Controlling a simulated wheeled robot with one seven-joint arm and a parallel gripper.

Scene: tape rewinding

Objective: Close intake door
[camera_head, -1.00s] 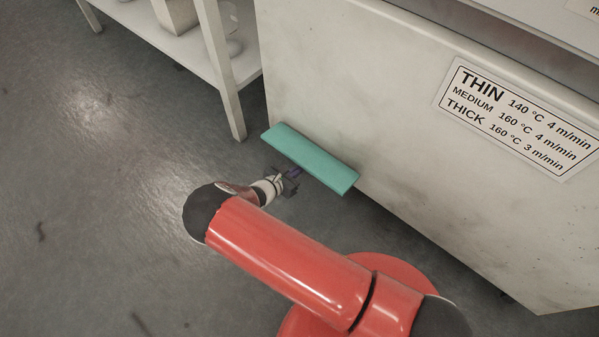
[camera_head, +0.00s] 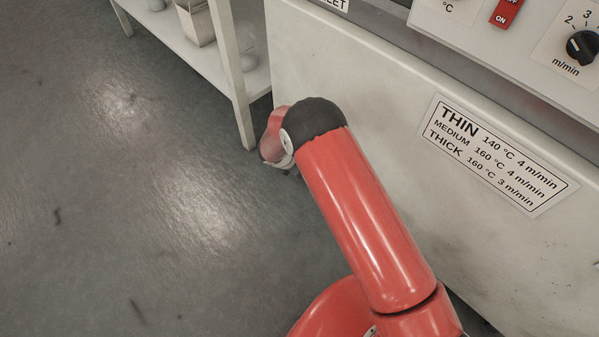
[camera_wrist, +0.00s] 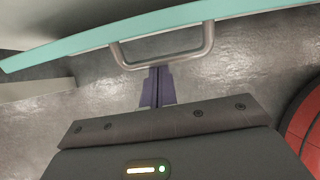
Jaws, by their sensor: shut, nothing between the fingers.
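The intake door appears as a teal panel edge (camera_wrist: 80,44) slanting across the top of the wrist view. A grey metal U-shaped handle (camera_wrist: 190,58) sticks out from it toward me. My gripper (camera_wrist: 159,70) has its purple fingers shut and empty, with the tips right at the handle's bar. I cannot tell whether they touch it. In the head view my red arm covers the area by the machine's lower left, and neither the door nor my fingers can be made out there. The door's present angle is unclear.
The pale machine body (camera_head: 350,75) with a thickness label (camera_head: 497,155) fills the right of the head view. A white shelf (camera_head: 240,100) with pots stands to its left. Open grey floor (camera_head: 130,220) lies at the left.

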